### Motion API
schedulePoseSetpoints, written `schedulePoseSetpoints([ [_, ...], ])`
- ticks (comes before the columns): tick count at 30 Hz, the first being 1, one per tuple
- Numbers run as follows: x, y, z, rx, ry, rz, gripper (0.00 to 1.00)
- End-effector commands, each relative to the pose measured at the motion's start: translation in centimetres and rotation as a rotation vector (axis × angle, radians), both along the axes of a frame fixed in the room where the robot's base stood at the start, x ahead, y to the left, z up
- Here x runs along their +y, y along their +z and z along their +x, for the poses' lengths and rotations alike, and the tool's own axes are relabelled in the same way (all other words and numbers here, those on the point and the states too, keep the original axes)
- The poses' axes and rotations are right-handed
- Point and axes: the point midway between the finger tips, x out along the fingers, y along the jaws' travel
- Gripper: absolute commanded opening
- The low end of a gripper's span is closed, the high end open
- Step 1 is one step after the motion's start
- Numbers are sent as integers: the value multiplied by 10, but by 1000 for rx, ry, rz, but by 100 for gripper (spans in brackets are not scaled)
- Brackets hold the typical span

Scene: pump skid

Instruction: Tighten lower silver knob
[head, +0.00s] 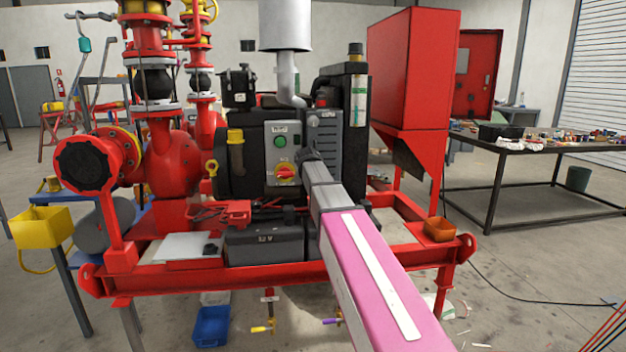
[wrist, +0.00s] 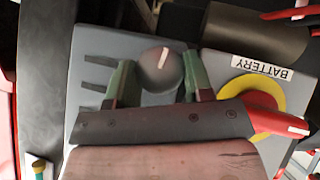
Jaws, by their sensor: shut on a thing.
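In the wrist view a round silver-grey knob (wrist: 153,76) with a white pointer mark sits on a grey panel (wrist: 90,45). My gripper (wrist: 157,66) has one green finger on each side of the knob and is shut on it. In the head view my gripper (head: 309,156) is at the right edge of the grey control panel (head: 272,155) on the engine. There the knob is hidden by my gripper and arm. I see only one silver knob, so I cannot tell upper from lower.
A red and yellow rotary switch (wrist: 255,92) marked BATTERY is close to my right finger in the wrist view. It also shows in the head view (head: 286,173), below a green button (head: 281,141). A black battery (head: 264,245) stands on the red skid frame below.

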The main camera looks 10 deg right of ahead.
Motion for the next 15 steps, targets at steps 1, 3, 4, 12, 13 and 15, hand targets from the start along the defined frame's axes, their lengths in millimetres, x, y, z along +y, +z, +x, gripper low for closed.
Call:
schedulePoseSetpoints([
  [1, 0, 0, 0, 1, 0, -4, 24],
  [3, 0, 0, 0, 1, 0, -8, 24],
  [4, 0, 0, 0, 1, 0, -10, 24],
  [12, 0, 0, 0, 1, 0, -8, 24],
  [13, 0, 0, 0, 1, 0, -8, 54],
  [15, 0, 0, 0, 1, 0, -8, 73],
])
